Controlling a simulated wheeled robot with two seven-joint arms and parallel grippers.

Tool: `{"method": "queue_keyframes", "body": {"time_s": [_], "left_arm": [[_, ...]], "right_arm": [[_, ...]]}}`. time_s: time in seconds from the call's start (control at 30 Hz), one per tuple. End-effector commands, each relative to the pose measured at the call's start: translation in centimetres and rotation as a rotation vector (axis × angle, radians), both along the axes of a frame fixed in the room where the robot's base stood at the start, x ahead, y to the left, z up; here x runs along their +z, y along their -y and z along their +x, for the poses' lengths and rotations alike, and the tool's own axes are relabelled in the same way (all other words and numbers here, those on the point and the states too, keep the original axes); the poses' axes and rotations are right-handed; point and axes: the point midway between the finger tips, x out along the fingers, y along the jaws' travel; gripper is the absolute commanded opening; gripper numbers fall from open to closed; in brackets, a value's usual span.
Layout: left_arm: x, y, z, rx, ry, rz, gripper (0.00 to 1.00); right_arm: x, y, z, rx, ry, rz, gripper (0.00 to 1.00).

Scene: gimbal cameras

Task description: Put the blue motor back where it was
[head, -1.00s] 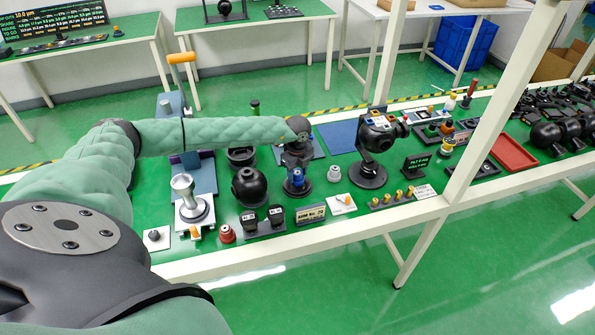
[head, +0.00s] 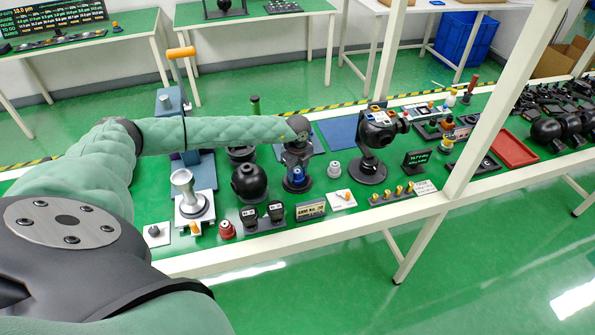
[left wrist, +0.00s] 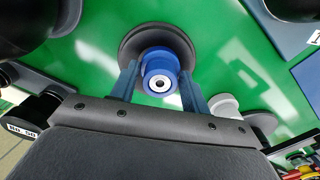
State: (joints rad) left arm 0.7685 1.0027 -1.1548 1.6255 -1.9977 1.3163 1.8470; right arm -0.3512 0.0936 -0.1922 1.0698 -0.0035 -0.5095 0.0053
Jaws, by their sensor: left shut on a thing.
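The blue motor (head: 297,174) sits over a round black base (head: 297,185) near the front of the green bench. In the left wrist view the motor (left wrist: 161,66) shows end-on, with the dark disc of the base (left wrist: 140,40) behind it. My left gripper (head: 297,160) is above the base, its arm reaching in from the left. In the left wrist view its two blue-grey fingers (left wrist: 160,85) are on either side of the motor, shut on it. Whether the motor rests fully on the base is hidden. My right gripper is not in view.
A black ball-shaped housing (head: 249,182) stands left of the base. A black gimbal camera (head: 377,132) on a round stand and a small grey-white cylinder (head: 334,169) are to the right. A label plate (head: 311,210) lies in front. A blue mat (head: 338,134) lies behind.

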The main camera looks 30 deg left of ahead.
Motion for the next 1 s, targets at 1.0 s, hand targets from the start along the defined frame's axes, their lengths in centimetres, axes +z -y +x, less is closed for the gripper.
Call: {"method": "queue_keyframes", "body": {"time_s": [1.0], "left_arm": [[2.0, 0.0, 0.0, 0.0, 0.0, 0.0, 0.68]], "right_arm": [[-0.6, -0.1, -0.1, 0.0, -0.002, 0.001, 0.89]]}}
